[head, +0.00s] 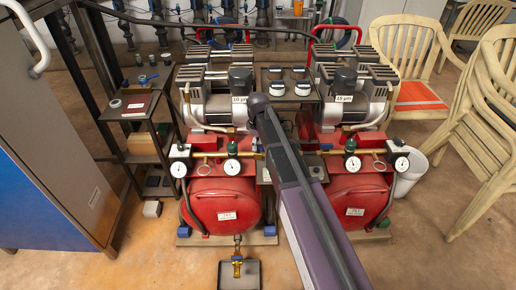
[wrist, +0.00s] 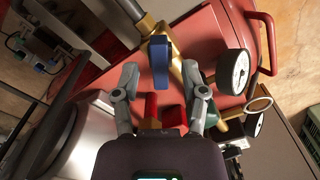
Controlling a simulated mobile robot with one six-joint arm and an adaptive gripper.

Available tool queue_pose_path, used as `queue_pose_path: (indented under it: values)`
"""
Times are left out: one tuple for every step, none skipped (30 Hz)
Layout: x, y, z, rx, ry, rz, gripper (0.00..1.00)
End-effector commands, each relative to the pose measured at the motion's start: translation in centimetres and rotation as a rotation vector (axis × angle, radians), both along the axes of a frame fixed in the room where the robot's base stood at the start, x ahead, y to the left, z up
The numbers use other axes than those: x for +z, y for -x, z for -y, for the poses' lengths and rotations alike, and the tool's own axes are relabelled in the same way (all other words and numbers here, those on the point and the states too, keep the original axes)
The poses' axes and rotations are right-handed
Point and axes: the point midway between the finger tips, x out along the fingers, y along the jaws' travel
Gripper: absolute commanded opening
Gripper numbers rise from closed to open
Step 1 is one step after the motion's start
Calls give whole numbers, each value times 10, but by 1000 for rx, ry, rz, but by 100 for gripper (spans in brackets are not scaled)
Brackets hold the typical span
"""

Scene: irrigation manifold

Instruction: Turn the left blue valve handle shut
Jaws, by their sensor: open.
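In the wrist view the blue valve handle (wrist: 160,63) sits on a brass pipe fitting (wrist: 178,28). It is long and narrow, and stands roughly upright in the picture. My gripper (wrist: 161,72) is open, with one finger on each side of the handle. Gaps show between the handle and both fingers, and I cannot tell if the handle is fully between the fingertips or just beyond them. In the head view my arm hides my gripper, and I cannot make out this handle there.
A white-faced gauge (wrist: 233,72) and a green knob (wrist: 207,88) are close to the right finger. In the head view two red tanks (head: 222,203) carry gauges (head: 179,169) and brass pipes. A shelf (head: 141,103) stands left, and plastic chairs (head: 490,125) stand right.

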Motion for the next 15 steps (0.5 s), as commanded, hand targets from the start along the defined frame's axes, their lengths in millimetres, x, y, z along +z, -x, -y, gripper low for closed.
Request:
queue_pose_path:
  values:
    - [-4,0,0,0,0,0,56]
    - [-5,0,0,0,0,0,56]
    - [-5,0,0,0,0,0,56]
    - [-6,0,0,0,0,0,56]
    - [-6,0,0,0,0,0,56]
    - [-6,0,0,0,0,0,56]
    - [-6,0,0,0,0,0,56]
    - [-6,0,0,0,0,0,56]
    - [-6,0,0,0,0,0,56]
    - [-6,0,0,0,0,0,56]
    - [-6,0,0,0,0,0,56]
    - [-6,0,0,0,0,0,56]
    - [-6,0,0,0,0,0,56]
    - [-6,0,0,0,0,0,56]
    - [-6,0,0,0,0,0,56]
